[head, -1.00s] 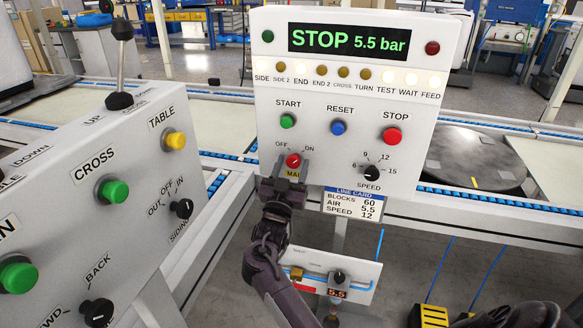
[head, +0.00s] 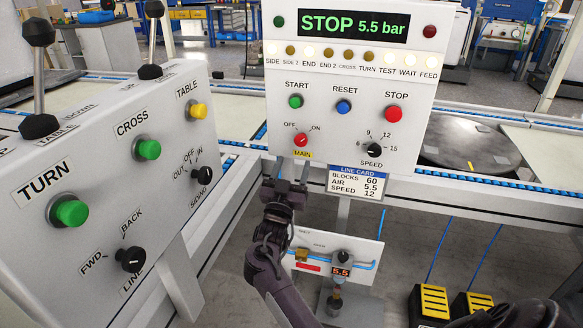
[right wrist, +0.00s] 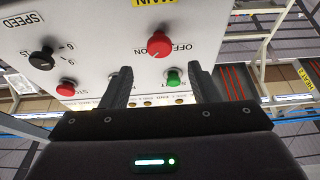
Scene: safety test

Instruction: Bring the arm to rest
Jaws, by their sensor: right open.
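My right gripper (head: 287,176) is just below the upright control panel (head: 440,100), under the MAIN label (head: 302,154). Its two fingers are apart with nothing between them. The red MAIN knob (head: 301,140) sits above the fingers, clear of them in the head view. In the right wrist view, the open right gripper (right wrist: 158,82) points at the panel, with the red knob (right wrist: 160,47) beyond the gap. The panel display (head: 354,25) reads STOP 5.5 bar. My left gripper is not in view.
A tilted console (head: 100,215) with buttons, knobs and levers stands at the left. A small air panel (head: 345,262) is below the gripper. A conveyor with a round turntable (head: 470,150) lies behind. Yellow-topped black boxes (head: 433,300) are at the lower right.

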